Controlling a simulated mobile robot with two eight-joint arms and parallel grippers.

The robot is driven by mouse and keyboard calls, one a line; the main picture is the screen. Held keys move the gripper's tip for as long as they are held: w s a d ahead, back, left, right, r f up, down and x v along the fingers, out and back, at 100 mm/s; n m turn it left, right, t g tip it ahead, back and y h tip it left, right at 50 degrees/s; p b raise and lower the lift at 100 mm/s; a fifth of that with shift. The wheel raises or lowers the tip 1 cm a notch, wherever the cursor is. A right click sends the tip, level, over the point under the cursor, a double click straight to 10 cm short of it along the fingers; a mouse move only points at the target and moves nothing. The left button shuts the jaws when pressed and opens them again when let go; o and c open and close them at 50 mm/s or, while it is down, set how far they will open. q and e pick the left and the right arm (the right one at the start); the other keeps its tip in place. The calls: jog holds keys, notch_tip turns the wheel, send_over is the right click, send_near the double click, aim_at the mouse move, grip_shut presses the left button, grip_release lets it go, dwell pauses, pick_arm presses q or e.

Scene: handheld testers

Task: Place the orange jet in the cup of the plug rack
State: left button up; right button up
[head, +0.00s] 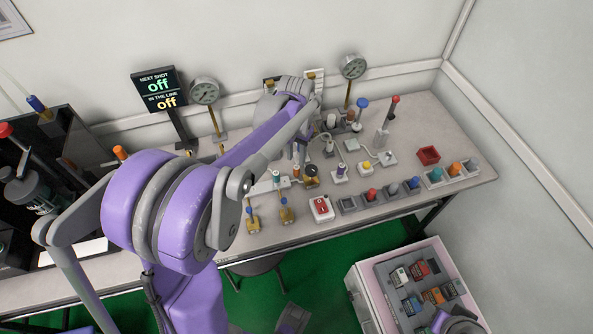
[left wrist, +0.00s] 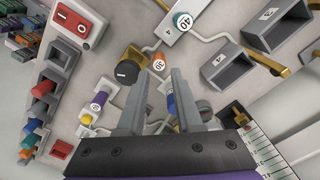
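The orange jet (left wrist: 158,64), marked 30, stands in the left wrist view just beyond my fingertips. In the head view an orange piece (head: 296,171) beside my arm appears to be the same jet. My left gripper (left wrist: 160,76) is open over the bench, its two fingers apart; in the head view its fingers are mostly hidden behind my arm. A blue piece (left wrist: 171,103) shows between the fingers, close to the right one; I see no grip on it. The plug rack appears to be the row of grey cups (head: 347,206) at the bench front, some holding coloured plugs.
A teal jet (left wrist: 182,21) marked 40, a black knob (left wrist: 126,72) and a purple-topped piece (left wrist: 98,101) stand close around. A red switch box (head: 321,208) and gauges (head: 205,91) are also on the bench. A cart (head: 365,295) with coloured blocks stands in front.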

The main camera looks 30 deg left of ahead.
aim_at(296, 167)
pick_arm(q)
notch_tip(296, 167, down, 4)
jog(key=shift+d+f, duration=0.1)
jog(key=shift+f, duration=0.1)
grip_shut()
